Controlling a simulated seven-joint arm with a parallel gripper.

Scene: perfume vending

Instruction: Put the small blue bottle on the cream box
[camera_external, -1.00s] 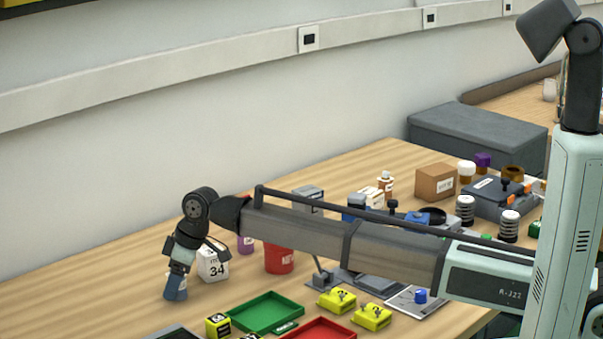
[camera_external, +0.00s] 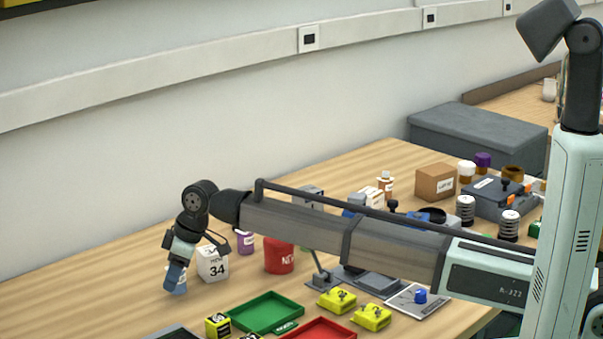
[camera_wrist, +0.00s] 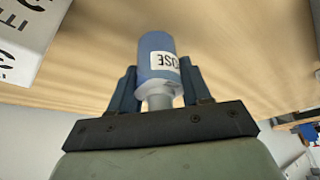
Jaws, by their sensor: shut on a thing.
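The small blue bottle (camera_wrist: 155,52) has a white label and a pale neck; it is between my gripper's fingers (camera_wrist: 158,85) in the wrist view. My gripper (camera_external: 175,279) is shut on it, pointing down near the left part of the table in the external view. There the fingers partly hide the bottle (camera_external: 183,286). The cream box (camera_external: 212,266), a pale cube marked 34, stands just right of my gripper. Its lettered side also shows at the upper left of the wrist view (camera_wrist: 25,38), apart from the bottle.
A red container (camera_external: 279,256) and a purple bottle (camera_external: 245,243) stand right of the cream box. A green tray (camera_external: 265,312), a red tray (camera_external: 320,332) and yellow blocks (camera_external: 337,301) lie nearer the front. The wooden table (camera_external: 90,290) is clear to the left.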

